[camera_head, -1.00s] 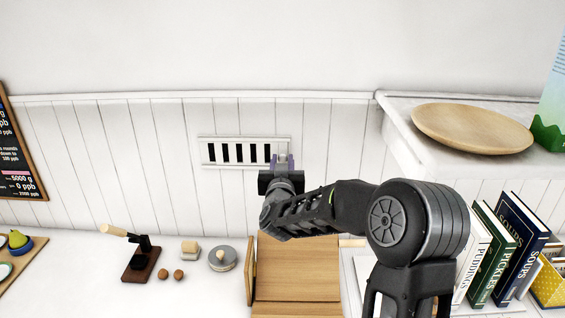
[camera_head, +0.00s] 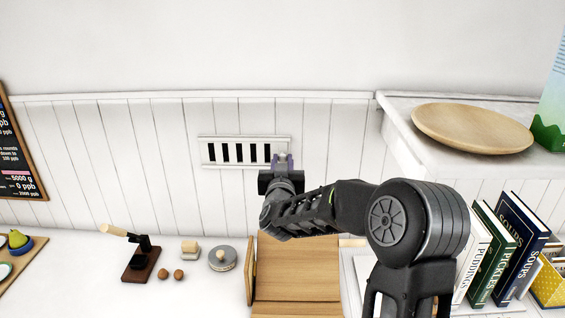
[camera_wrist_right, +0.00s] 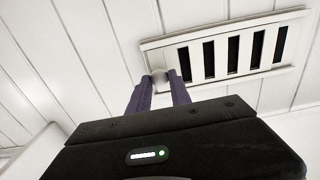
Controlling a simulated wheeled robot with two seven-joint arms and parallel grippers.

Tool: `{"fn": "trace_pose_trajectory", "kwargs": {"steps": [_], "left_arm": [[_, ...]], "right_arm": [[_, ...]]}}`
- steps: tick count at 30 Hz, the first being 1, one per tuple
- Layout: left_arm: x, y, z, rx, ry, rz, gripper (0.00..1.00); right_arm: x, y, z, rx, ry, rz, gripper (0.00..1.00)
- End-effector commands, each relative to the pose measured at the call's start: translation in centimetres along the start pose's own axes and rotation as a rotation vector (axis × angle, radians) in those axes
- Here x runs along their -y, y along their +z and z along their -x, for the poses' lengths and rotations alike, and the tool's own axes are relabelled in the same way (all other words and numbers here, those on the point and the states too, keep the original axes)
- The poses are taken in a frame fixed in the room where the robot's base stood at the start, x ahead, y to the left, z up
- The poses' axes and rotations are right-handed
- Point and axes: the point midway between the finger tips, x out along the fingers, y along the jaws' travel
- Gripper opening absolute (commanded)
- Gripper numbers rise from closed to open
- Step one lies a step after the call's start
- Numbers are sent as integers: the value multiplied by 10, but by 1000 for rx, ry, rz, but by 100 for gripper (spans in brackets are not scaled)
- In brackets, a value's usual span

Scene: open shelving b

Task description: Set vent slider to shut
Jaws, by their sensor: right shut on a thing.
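The vent (camera_head: 245,152) is a white frame on the panelled wall with several dark upright slots. Its slots look open and dark in the right wrist view (camera_wrist_right: 236,52). The small pale slider knob (camera_wrist_right: 159,76) is at the end of the vent, on the right in the head view. My right gripper (camera_head: 282,161) is at that end, its purple fingers (camera_wrist_right: 160,84) either side of the knob and shut on it. The gripper hides part of the knob in the head view. My left gripper is in no view.
At the right, a shelf (camera_head: 400,125) holds a wooden plate (camera_head: 472,128), with books (camera_head: 497,250) beneath.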

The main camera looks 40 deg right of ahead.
Motion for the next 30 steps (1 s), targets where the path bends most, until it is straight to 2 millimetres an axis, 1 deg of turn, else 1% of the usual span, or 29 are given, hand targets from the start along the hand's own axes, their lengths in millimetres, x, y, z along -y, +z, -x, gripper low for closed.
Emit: {"fn": "trace_pose_trajectory", "kwargs": {"steps": [12,14,19,27,28,30], "left_arm": [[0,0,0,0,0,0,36],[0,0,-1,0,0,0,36],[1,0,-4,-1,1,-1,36],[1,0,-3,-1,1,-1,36],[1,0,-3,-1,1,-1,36],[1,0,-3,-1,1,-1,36]], "right_arm": [[1,0,0,0,-1,0,0],[5,0,0,0,-2,-1,0],[26,1,0,-1,-3,-1,0],[28,0,0,0,-4,0,0],[28,0,0,0,-5,0,27],[28,0,0,0,-5,0,33]]}}
